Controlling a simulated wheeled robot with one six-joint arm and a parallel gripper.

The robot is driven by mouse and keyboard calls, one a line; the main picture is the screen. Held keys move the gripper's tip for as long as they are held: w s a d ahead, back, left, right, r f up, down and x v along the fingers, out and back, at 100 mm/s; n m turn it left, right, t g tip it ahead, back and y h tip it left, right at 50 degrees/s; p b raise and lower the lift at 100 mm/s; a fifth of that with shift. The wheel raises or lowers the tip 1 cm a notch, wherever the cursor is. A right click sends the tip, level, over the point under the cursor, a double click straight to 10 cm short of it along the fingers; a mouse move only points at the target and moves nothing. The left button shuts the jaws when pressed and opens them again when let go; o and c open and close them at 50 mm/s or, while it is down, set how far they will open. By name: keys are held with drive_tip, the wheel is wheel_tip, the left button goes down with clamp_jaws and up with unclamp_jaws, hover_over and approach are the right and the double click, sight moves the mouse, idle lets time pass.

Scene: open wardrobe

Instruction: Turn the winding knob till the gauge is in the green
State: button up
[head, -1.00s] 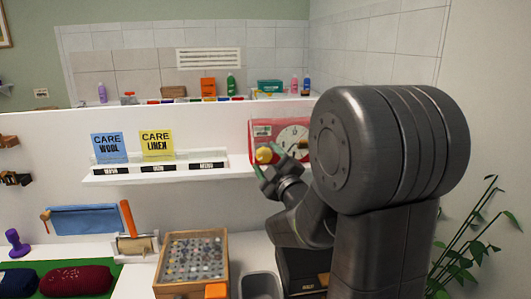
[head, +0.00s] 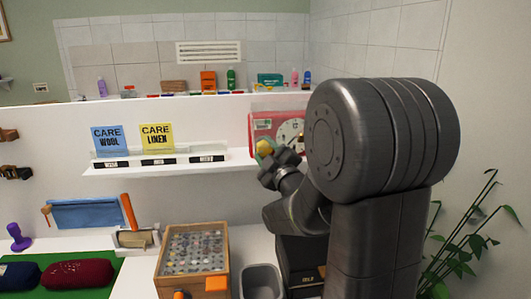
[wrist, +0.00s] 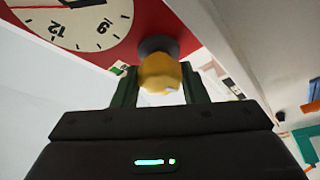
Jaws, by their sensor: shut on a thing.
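The winding knob (wrist: 160,75) is yellow on a dark round base and sits between the two fingers of my gripper (wrist: 155,85) in the wrist view. My gripper is shut on it. In the head view the yellow knob (head: 264,147) shows at the tip of my gripper (head: 268,158), in front of the red panel (head: 262,122). The panel carries a white clock-like dial, (head: 291,134) partly hidden by my arm. In the wrist view part of the dial (wrist: 80,22) shows with numbers and a red hand. I cannot make out a gauge with a green zone clearly.
A white shelf (head: 130,168) with blue and yellow care cards runs left of the panel. Below are a wooden box (head: 190,285) of small items and a grey bin (head: 262,283). A leafy plant (head: 470,240) stands at the right.

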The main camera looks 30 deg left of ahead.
drive_tip(key=shift+f+m+t+b, duration=0.25)
drive_tip(key=shift+m+b, duration=0.4)
drive_tip(key=shift+b, duration=0.55)
drive_tip(key=shift+f+m+t+b, duration=0.15)
drive_tip(key=shift+m+t+b, duration=0.2)
drive_tip(key=shift+m+b, duration=0.6)
drive_tip(key=m+t+b, duration=0.2)
drive_tip(key=m+b, duration=0.1)
drive_tip(key=b, duration=0.3)
drive_tip(key=shift+m+h, duration=0.4)
drive_tip(key=m+b, duration=0.1)
drive_tip(key=m+t+h+b, duration=0.1)
drive_tip(key=m, duration=0.1)
drive_tip(key=shift+r+m+t, duration=0.2)
drive_tip(key=shift+m+t, duration=0.1)
drive_tip(key=shift+a+r+m+t+h+b, duration=0.1)
drive_tip(key=shift+m+t+h+b, duration=0.35)
drive_tip(key=shift+m, duration=0.6)
drive_tip(key=shift+m+t+h+b, duration=0.35)
drive_tip(key=shift+m+h+b, duration=0.1)
drive_tip(key=shift+m, duration=0.6)
drive_tip(key=o, duration=1)
drive_tip(key=shift+s, duration=0.1)
